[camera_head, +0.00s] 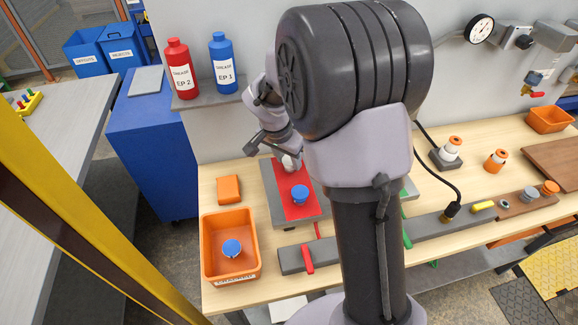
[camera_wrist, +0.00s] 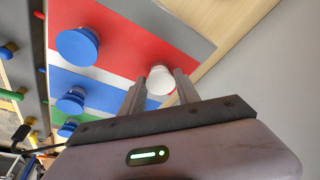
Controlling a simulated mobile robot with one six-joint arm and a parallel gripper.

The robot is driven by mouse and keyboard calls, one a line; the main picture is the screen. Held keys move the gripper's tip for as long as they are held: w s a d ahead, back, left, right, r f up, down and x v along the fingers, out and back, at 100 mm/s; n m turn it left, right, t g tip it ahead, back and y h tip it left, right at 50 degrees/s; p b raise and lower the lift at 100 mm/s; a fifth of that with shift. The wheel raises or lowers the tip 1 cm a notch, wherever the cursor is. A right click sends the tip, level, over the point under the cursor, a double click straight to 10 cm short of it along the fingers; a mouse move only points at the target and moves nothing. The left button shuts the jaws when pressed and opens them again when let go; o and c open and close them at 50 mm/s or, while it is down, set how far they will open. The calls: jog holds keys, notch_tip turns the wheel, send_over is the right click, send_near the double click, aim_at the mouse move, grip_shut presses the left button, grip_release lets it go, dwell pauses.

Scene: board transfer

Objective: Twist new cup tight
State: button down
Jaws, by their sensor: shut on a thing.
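A white round cup (camera_wrist: 160,79) sits at the red strip (camera_wrist: 145,45) of a board, near the board's edge, in the wrist view. My gripper (camera_wrist: 159,90) is shut on it, with one finger on each side. In the head view my gripper (camera_head: 287,150) is at the far end of the red strip (camera_head: 288,180), and the white cup (camera_head: 291,163) shows only in part below it. How tight the cup is cannot be seen. A blue cup (camera_head: 300,193) stands on the same red strip, nearer the front; it also shows in the wrist view (camera_wrist: 77,46).
An orange bin (camera_head: 206,262) holding a blue-topped piece (camera_head: 232,248) stands left of the board. An orange block (camera_head: 228,189) lies behind the bin. Red (camera_head: 180,70) and blue (camera_head: 223,62) grease bottles stand on a shelf above. My arm hides much of the bench.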

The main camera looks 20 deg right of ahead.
jog(key=shift+m+b, duration=0.4)
jog(key=shift+m, duration=0.2)
jog(key=shift+w+a+f+m+g+b, duration=0.15)
jog(key=shift+m+g+b, duration=0.25)
jog(key=shift+m+b, duration=0.45)
jog(key=shift+r+m+g+h, duration=0.2)
jog(key=shift+m+g+h, duration=0.15)
jog(key=shift+m, duration=1)
